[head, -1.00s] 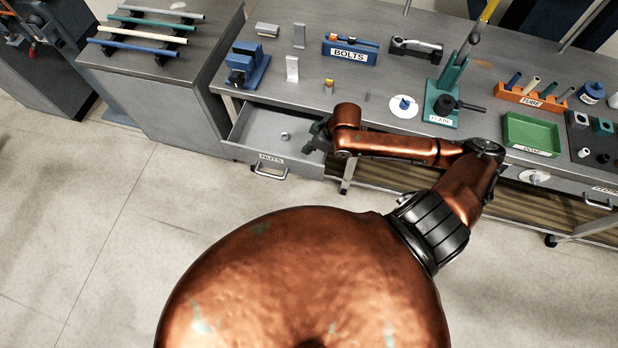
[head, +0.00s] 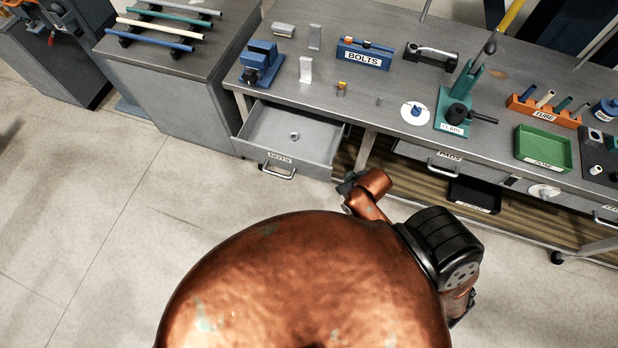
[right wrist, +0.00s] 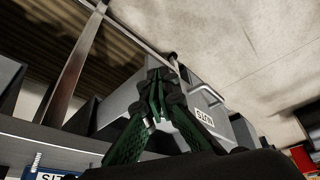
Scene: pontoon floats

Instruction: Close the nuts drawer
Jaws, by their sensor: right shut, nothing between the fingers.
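The grey nuts drawer (head: 318,158), labelled NUTS, sticks out open from under the left end of the workbench. One nut (head: 294,136) lies inside it, and a handle (head: 279,171) is on its front. My right gripper (head: 345,184) is just off the drawer's front right corner; I cannot tell whether it touches. In the right wrist view the green gripper fingers (right wrist: 157,92) are together and empty, in front of the drawer (right wrist: 184,100) with its label and handle showing. My left gripper is not in view.
Another drawer (head: 440,160) and a black bin (head: 474,195) are to the right. The floor in front of the nuts drawer is clear.

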